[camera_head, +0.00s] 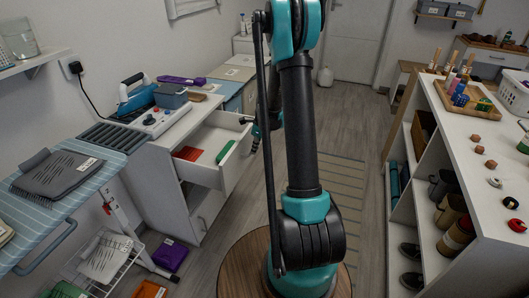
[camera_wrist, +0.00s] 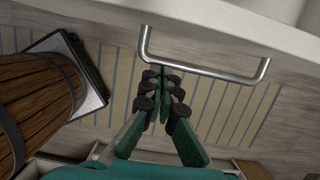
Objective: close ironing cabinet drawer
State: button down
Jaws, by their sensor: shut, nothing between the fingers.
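The white ironing cabinet (camera_head: 155,185) stands at the left in the head view. Its upper drawer (camera_head: 238,163) is pulled out, with a red item (camera_head: 188,153) and a green item (camera_head: 226,150) inside. In the wrist view, the drawer's grey metal bar handle (camera_wrist: 215,74) crosses the upper middle, below the pale drawer front (camera_wrist: 225,25). My gripper (camera_wrist: 160,80) is shut and empty, its fingertips at the left part of the handle. I cannot tell whether they touch it. In the head view my arm hides most of the gripper.
An iron (camera_head: 135,92) and a control box stand on the cabinet top. A striped ironing board (camera_head: 85,178) is at the left. Shelving (camera_head: 450,150) with jars and shoes stands at the right. A round wooden stool (camera_head: 240,265) is close to my arm. Striped rug floor lies between.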

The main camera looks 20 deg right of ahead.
jog(key=w+a, duration=0.7)
jog(key=a, duration=0.3)
jog(key=w+a, duration=0.7)
jog(key=a, duration=0.3)
jog(key=shift+w, duration=0.25)
